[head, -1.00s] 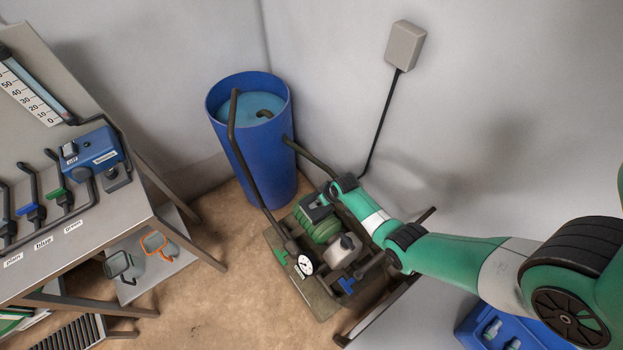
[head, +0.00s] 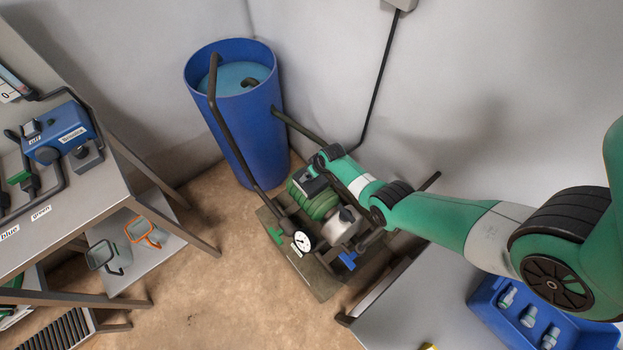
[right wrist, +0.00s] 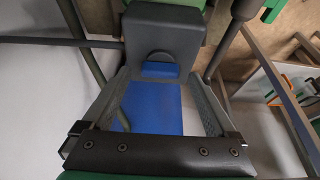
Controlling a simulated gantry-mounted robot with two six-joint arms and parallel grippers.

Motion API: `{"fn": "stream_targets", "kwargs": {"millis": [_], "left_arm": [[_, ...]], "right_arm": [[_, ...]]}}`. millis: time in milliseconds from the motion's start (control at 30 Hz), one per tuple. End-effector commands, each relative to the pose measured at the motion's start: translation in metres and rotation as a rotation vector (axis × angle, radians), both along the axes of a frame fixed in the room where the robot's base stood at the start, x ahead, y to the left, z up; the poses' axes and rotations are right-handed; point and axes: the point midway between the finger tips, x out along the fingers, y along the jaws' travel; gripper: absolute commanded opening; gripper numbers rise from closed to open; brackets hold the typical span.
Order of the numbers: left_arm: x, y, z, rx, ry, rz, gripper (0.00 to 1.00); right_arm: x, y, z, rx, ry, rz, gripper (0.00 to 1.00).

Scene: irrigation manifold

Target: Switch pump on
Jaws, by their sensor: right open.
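The pump (head: 318,204), with a green motor and a light grey body, sits on a low base plate on the floor. My right arm reaches to its far end, where a dark box on the motor is partly hidden. In the right wrist view my right gripper (right wrist: 160,80) is open and empty, with its fingers apart. A dark grey box (right wrist: 165,38) with a rounded dark part at its lower edge lies just beyond the fingertips. I cannot tell the switch position or any contact. My left gripper is not in view.
A blue water barrel (head: 240,130) stands behind the pump, with pipes joining them. A pressure gauge (head: 303,240) and blue valve handle (head: 347,260) stand close by. A blue crate (head: 500,318) is at right; a bench with a blue box (head: 60,132) is at left.

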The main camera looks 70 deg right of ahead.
Motion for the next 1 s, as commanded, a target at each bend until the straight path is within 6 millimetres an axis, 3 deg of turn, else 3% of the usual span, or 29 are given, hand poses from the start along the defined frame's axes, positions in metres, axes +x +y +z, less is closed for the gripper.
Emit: {"fn": "stream_targets", "kwargs": {"millis": [100, 367, 833, 1000], "left_arm": [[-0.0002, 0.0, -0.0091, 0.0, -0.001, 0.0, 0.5], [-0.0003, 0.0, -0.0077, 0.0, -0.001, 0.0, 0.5], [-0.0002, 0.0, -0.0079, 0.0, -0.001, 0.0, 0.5], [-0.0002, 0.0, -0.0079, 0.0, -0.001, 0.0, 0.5]], "right_arm": [[0.003, -0.0013, -0.0093, 0.0, 0.0, 0.0, 0.93], [0.0037, -0.0018, -0.0079, 0.0, -0.001, 0.0, 0.93], [0.0035, -0.0018, -0.0082, 0.0, -0.001, 0.0, 0.1], [0.0035, -0.0017, -0.0083, 0.0, 0.0, -0.004, 0.07]]}}
